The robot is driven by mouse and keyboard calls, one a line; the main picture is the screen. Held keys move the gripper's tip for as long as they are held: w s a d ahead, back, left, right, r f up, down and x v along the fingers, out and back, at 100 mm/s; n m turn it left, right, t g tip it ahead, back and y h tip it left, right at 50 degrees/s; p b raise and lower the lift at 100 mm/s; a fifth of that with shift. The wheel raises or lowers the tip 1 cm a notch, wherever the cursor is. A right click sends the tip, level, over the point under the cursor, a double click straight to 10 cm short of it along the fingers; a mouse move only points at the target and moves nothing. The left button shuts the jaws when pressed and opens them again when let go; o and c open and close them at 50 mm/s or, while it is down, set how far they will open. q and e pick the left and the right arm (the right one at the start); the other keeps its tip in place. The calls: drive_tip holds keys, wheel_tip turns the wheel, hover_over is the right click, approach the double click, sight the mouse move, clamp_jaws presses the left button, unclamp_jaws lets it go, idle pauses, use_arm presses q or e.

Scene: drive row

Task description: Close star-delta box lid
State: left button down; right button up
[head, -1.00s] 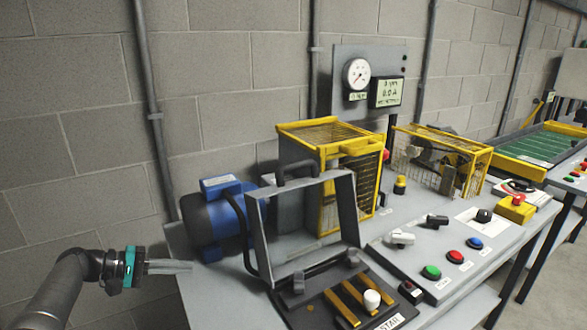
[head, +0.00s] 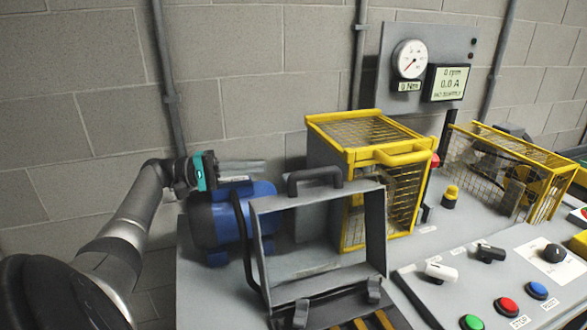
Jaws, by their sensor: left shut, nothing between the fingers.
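The star-delta box lid (head: 257,238) stands open as an upright grey frame with a clear middle and a dark handle (head: 315,176) on its top edge. Its hinges are at the bottom, above the star-delta box (head: 325,313), whose yellow bars show only in part at the lower picture edge. My left gripper (head: 258,169) is shut and empty. It shows left of the lid handle, in front of or above the blue motor, with its fingers pointing right. It is apart from the handle. My right gripper is not in view.
A blue motor (head: 208,220) stands behind the lid at the left. A yellow mesh guard (head: 385,134) stands behind it, and another (head: 520,160) farther right. A gauge panel (head: 432,48) rises at the back. Switches and coloured buttons (head: 507,307) fill the front right.

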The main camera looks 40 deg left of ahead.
use_arm(q)
drive_tip(key=w+d+p, duration=0.2)
drive_tip(key=w+d, duration=0.1)
drive_tip(key=d, duration=0.5)
drive_tip(key=shift+w+r, duration=0.25)
drive_tip(key=shift+r, duration=0.05)
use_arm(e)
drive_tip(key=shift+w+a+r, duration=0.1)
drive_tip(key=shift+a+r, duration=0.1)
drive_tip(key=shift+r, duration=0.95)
use_arm(q)
drive_tip(key=shift+d, duration=0.1)
